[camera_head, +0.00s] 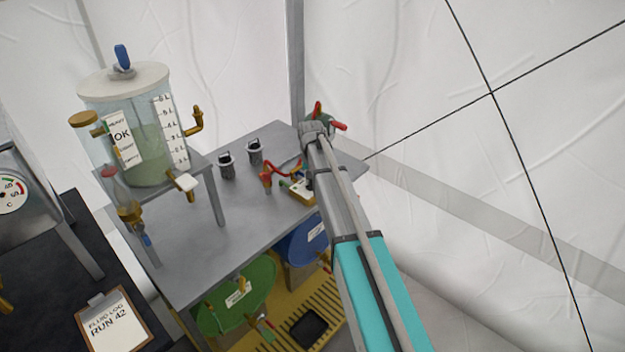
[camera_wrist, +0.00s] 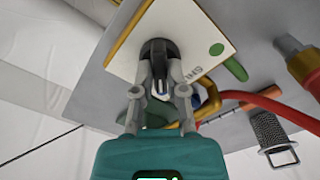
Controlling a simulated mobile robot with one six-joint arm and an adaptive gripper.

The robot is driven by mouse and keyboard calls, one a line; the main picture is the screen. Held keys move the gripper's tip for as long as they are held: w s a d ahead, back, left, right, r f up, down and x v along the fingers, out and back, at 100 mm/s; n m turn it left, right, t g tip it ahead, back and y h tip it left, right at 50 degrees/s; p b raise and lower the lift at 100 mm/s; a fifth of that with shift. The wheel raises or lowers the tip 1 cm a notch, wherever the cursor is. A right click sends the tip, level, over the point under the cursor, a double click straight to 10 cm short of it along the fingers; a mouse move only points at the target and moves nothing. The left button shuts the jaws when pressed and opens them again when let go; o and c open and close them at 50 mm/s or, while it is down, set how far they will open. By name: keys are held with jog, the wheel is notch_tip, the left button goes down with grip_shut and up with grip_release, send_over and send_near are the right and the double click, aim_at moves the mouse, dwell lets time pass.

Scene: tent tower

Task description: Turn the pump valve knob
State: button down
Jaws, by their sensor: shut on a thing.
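A dark knob (camera_wrist: 155,48) sits on a white plate (camera_wrist: 190,30) with a green dot and partly hidden lettering in the wrist view. My gripper (camera_wrist: 159,78) has its two grey fingers closed around the knob, one on each side. A pale pointer-like piece shows between the fingers. In the head view my arm reaches to the far right corner of the grey table, and the knob is hidden behind its end. My gripper itself is not clearly seen there.
The grey table (camera_head: 190,255) carries a clear tank (camera_head: 150,130) on a stand and two small dark-and-white fittings. A red-handled part (camera_head: 338,126) is beside my arm's end. Green (camera_head: 235,300) and blue drums (camera_head: 300,245) stand below. White tent walls are close behind.

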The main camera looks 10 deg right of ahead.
jog(key=n, duration=0.7)
dwell(0.4)
jog(key=c, duration=0.7)
grip_release()
jog(key=s+r+m+p, duration=0.1)
jog(key=s+r+p, duration=0.2)
jog(key=s, duration=0.7)
jog(key=s+r+m+p, duration=0.2)
jog(key=s+r+p, duration=0.1)
jog(key=s, duration=0.6)
jog(key=s+r+m+p, duration=0.1)
jog(key=s+r+p, duration=0.2)
jog(key=s, duration=0.7)
jog(key=shift+s+d+r+m+p, duration=0.2)
jog(key=shift+s+r+m+p, duration=0.1)
jog(key=shift+m, duration=0.1)
